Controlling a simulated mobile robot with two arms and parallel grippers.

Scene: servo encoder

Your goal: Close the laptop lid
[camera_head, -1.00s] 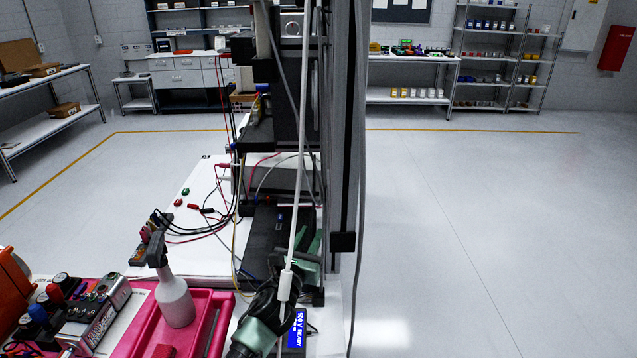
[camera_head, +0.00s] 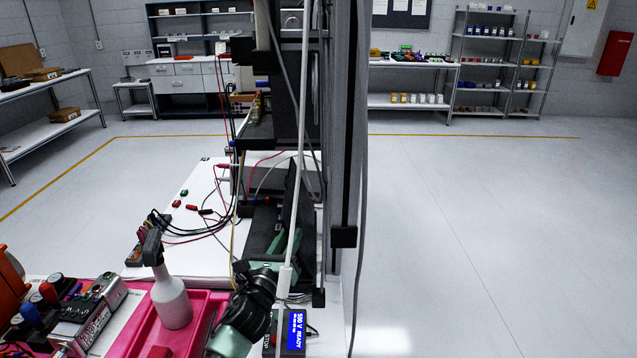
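I cannot clearly make out the laptop. A dark flat body (camera_head: 262,230) lies on the white bench, left of the post, and may be part of it. A thin dark panel stands steeply above its right side (camera_head: 292,188); I cannot tell whether it is a lid or part of my arm. One arm of mine, black and green (camera_head: 250,295), rises from the bottom, leaning right, and I take it as my left. Its green end (camera_head: 278,243) is beside the dark body; its fingertips are not distinguishable. My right gripper is not seen.
A grey upright post (camera_head: 343,130) with hanging cables blocks the middle. A pink tray (camera_head: 203,305) with a spray bottle (camera_head: 171,303) stands at the front left. A blue-screened meter (camera_head: 295,330) is beside my arm. Loose leads lie on the bench (camera_head: 200,180). Floor at right is clear.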

